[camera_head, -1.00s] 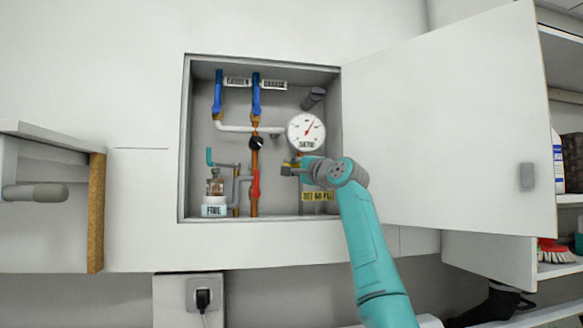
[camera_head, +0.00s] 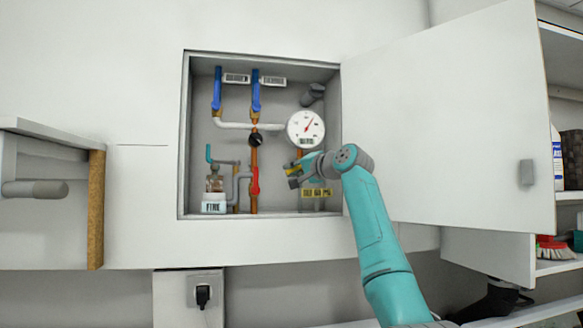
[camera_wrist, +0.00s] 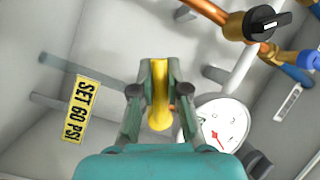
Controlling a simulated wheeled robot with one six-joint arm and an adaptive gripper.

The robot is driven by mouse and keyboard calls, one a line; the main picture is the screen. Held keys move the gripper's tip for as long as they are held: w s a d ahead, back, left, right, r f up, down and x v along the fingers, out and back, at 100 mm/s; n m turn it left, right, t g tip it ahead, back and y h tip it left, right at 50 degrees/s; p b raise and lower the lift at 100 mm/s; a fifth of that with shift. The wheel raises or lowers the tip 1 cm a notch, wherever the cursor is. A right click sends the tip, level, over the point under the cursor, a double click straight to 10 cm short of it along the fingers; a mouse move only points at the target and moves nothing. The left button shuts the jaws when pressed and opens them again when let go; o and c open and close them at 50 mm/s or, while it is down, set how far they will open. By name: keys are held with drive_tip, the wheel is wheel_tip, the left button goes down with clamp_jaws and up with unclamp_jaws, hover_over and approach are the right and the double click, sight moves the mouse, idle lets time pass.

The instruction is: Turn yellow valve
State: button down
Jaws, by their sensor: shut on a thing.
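The yellow valve handle (camera_wrist: 159,95) is in the middle of the wrist view, between the two fingers of my gripper (camera_wrist: 159,75), which is shut on it. In the head view my gripper (camera_head: 293,175) reaches into the open wall cabinet from the right, below the pressure gauge (camera_head: 305,128). The gripper and arm hide most of the handle and its pipe there. The gauge also shows at the lower right of the wrist view (camera_wrist: 220,125).
A yellow "SET 60 PSI" label (camera_wrist: 82,108) is beside the gripper. Red (camera_head: 255,181), black (camera_head: 256,140) and blue (camera_head: 217,90) handles are further left. The open cabinet door (camera_head: 450,120) stands close right of my arm. Cabinet walls surround the gripper.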

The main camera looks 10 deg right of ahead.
drive_tip(key=shift+d+f+n+g+h, duration=0.45)
drive_tip(key=shift+d+n+h, duration=0.3)
drive_tip(key=shift+n, duration=0.8)
drive_tip(key=shift+d+f+n+g+h, duration=0.45)
drive_tip(key=shift+n+h, duration=0.45)
drive_tip(key=shift+n, duration=0.7)
drive_tip(key=shift+d+f+n+g+h, duration=0.3)
drive_tip(key=shift+d+n+g+h, duration=0.35)
drive_tip(key=shift+n, duration=0.9)
drive_tip(key=shift+d, duration=0.15)
drive_tip(key=c, duration=1.2)
unclamp_jaws()
drive_tip(key=shift+o, duration=0.2)
